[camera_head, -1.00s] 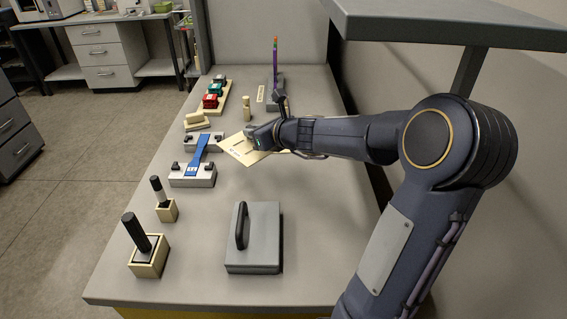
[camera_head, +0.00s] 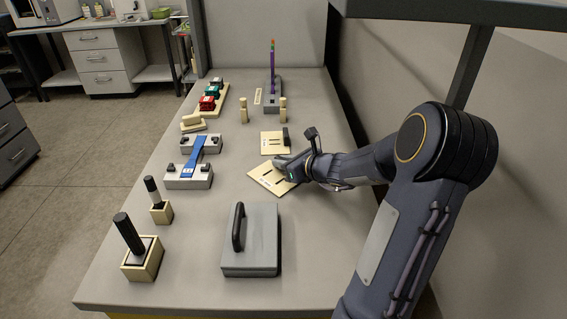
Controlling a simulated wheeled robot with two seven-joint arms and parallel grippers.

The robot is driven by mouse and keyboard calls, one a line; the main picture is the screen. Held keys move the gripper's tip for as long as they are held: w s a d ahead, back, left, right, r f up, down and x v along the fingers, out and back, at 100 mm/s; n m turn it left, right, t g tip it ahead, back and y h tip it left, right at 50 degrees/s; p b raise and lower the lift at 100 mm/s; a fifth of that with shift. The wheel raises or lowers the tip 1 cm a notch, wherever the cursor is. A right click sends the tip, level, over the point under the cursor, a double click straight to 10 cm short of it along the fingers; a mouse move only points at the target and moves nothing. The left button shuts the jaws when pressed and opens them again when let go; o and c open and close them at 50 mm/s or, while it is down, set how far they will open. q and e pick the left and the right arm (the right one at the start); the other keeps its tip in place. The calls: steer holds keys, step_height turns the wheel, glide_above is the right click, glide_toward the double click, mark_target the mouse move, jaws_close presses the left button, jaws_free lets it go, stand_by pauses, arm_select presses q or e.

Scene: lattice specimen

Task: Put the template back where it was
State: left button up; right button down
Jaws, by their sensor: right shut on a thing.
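The template, a thin cream plate with dark marks (camera_head: 266,179), is held at its right edge by my right gripper (camera_head: 284,174). It is turned at an angle, and I cannot tell how far it is above the bench. The gripper's fingertips are small and partly hidden by the wrist. A second cream plate (camera_head: 270,147) with dark slots lies on the bench just behind the held one. A dark upright block (camera_head: 286,136) stands at its right edge. My left gripper is not in view.
On the grey bench (camera_head: 205,230) stand a grey box with a black handle (camera_head: 262,250), a blue bar on grey blocks (camera_head: 198,155), two black-handled tools in cream blocks (camera_head: 143,262), two cream pegs (camera_head: 283,108) and a rack of coloured pieces (camera_head: 209,98).

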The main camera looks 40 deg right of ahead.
steer(key=shift+f, duration=0.1)
steer(key=c, duration=1.4)
jaws_free()
steer(key=shift+r, duration=0.25)
steer(key=p+v, duration=0.1)
steer(key=v, duration=1.1)
